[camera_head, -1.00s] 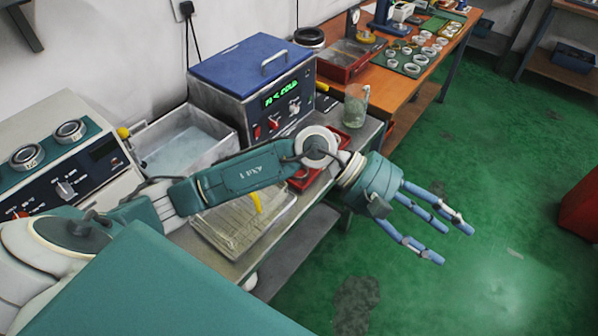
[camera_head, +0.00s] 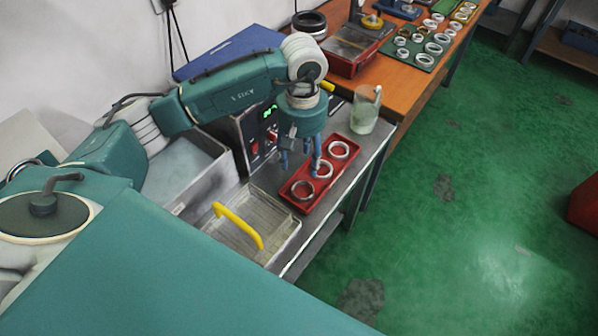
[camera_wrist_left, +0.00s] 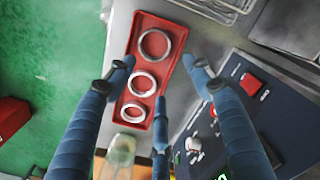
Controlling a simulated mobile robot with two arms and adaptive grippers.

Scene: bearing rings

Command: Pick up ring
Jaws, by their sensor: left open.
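A red tray (camera_head: 318,197) on the metal bench holds three silver rings in a row: a near ring (camera_head: 303,190), a middle ring (camera_head: 322,170) and a far ring (camera_head: 339,150). My left gripper (camera_head: 302,167) points down over the tray's left side, open and empty, with a finger partly covering the middle ring. In the left wrist view, the tray (camera_wrist_left: 147,22) and its rings, the largest-looking one (camera_wrist_left: 155,44) at the top, lie below and between the spread blue fingers (camera_wrist_left: 157,72). My right gripper is not in view.
A wire basket with a yellow handle (camera_head: 238,226) stands beside the tray. A glass beaker (camera_head: 366,112) stands behind it. More rings lie on a green mat (camera_head: 424,60) on the wooden table.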

